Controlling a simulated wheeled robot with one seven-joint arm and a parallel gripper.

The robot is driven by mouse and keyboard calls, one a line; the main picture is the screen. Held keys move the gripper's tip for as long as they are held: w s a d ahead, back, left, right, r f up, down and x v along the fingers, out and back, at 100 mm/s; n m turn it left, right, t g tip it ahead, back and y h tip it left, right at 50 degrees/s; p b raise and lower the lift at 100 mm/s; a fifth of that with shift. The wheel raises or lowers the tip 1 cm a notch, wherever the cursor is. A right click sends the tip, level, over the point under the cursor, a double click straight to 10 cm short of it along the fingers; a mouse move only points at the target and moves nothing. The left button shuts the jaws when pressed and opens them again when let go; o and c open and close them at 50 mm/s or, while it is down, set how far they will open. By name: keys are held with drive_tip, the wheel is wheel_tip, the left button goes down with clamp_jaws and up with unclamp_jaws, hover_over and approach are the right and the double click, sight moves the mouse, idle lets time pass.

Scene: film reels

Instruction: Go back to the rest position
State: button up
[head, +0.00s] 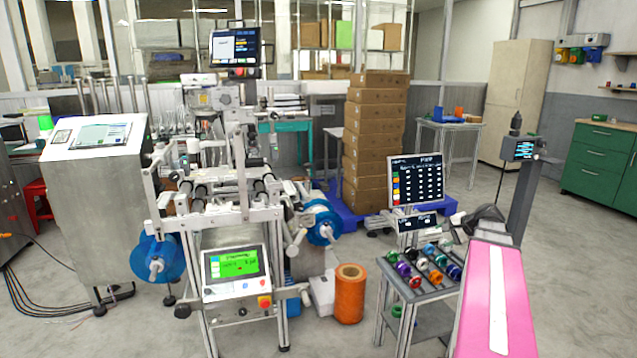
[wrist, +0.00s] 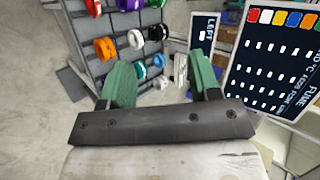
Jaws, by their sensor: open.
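My gripper (wrist: 161,82) shows in the wrist view with its two green fingers spread apart and nothing between them. Beyond the fingers is a grey rack (wrist: 75,40) holding several coloured reels, among them an orange reel (wrist: 104,47), a white reel (wrist: 135,39) and a black reel (wrist: 157,32). The fingers appear apart from the reels. In the head view the same reels lie in rows on the sloped top of a grey cart (head: 415,293) at the lower right. My pink arm reaches in beside the cart there, and the gripper's fingers cannot be made out.
A dark board with coloured squares (head: 415,181) stands behind the cart and fills the right of the wrist view (wrist: 275,65). A labelling machine (head: 237,271) stands at centre left. An orange roll (head: 349,296) stands on the floor. Stacked boxes (head: 375,140) are behind. Floor at right is clear.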

drive_tip(key=s+a+f+n+g+h, duration=0.3)
drive_tip(key=s+a+f+n, duration=0.2)
drive_tip(key=a+f, duration=0.5)
drive_tip(key=s+a+f+n+g+h, duration=0.3)
drive_tip(key=s+a+f+n, duration=0.3)
drive_tip(key=a, duration=0.8)
drive_tip(key=s+f+g, duration=0.1)
drive_tip(key=s+f, duration=0.2)
drive_tip(key=f, duration=0.1)
drive_tip(key=shift+s+a+f+n+g, duration=0.2)
drive_tip(key=shift+a+n+g, duration=0.1)
drive_tip(key=shift+a, duration=0.1)
drive_tip(key=shift+c, duration=0.3)
